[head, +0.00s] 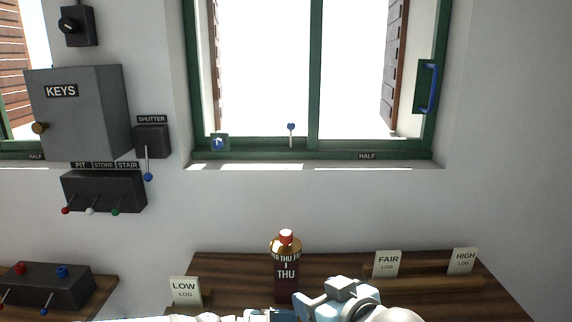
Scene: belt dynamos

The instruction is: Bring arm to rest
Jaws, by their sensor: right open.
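My right gripper (318,302) shows at the bottom centre edge, pale blue and white, over the front of the wooden table (350,268). It is open; its fingers are partly cut off by the frame edge. It is just right of a dark bottle (286,285) with a red cap and a THU label, whose lower part is hidden. I cannot tell whether they touch. Pale parts of my own arms run along the bottom edge. My left gripper cannot be made out.
Cards LOW (184,290), FAIR (387,264) and HIGH (462,260) stand on the table. A grey KEYS box (85,125), a SHUTTER lever box (152,141) and a three-lever box (103,191) are on the wall. A green window (315,120) is behind.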

